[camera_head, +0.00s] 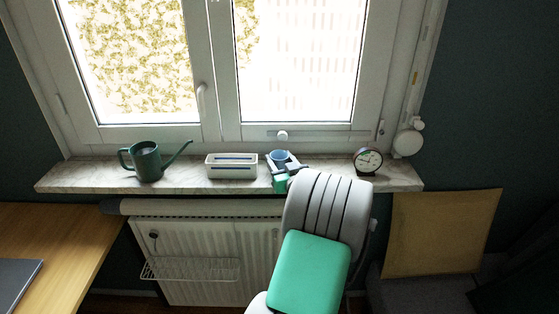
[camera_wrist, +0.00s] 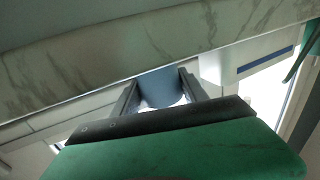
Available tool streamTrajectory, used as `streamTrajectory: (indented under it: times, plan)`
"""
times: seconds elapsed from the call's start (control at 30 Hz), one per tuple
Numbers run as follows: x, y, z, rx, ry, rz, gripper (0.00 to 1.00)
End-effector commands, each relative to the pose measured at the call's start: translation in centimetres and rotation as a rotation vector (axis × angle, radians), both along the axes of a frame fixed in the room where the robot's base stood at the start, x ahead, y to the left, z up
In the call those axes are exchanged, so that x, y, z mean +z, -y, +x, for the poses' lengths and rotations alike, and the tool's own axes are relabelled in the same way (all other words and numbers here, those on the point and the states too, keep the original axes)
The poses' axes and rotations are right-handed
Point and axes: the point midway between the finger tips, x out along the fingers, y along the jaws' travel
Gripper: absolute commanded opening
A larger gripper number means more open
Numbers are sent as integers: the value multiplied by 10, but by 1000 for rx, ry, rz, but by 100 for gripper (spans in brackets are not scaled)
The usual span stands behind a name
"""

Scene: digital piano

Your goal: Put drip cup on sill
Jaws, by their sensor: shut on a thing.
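The drip cup (camera_head: 279,155) is a small blue cup at the sill, between the planter box and the clock in the head view. My gripper (camera_head: 284,163) is shut on it. In the wrist view the cup (camera_wrist: 160,88) sits between my two dark fingers (camera_wrist: 160,92). The pale marbled window sill (camera_head: 325,177) runs under the window, and it crosses the top of the wrist view (camera_wrist: 110,50). I cannot tell whether the cup's base touches the sill. My arm hides part of the sill's front edge.
On the sill stand a green watering can (camera_head: 147,162) at left, a cream planter box (camera_head: 231,166) just left of the cup and a round clock (camera_head: 368,160) to its right. A radiator (camera_head: 190,245) is below. The window handle (camera_head: 201,101) is above.

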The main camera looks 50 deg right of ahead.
Motion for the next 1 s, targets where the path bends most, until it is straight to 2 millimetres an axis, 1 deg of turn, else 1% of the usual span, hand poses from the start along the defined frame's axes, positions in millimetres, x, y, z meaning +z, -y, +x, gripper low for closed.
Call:
streamTrajectory:
  times: [0.07,0.1,0.37,0.6,0.7,0.77,0.87,1.0]
  plan:
    - [-3,0,0,0,0,0,12]
    - [-3,0,0,0,0,0,51]
    - [-2,0,0,0,-1,0,73]
    - [-2,0,0,0,-1,0,73]
    - [5,0,0,0,-1,0,73]
    - [-1,-4,-9,-3,-2,1,73]
    - [-1,-14,-30,-5,0,0,73]
    - [-2,-33,-64,-7,0,0,73]
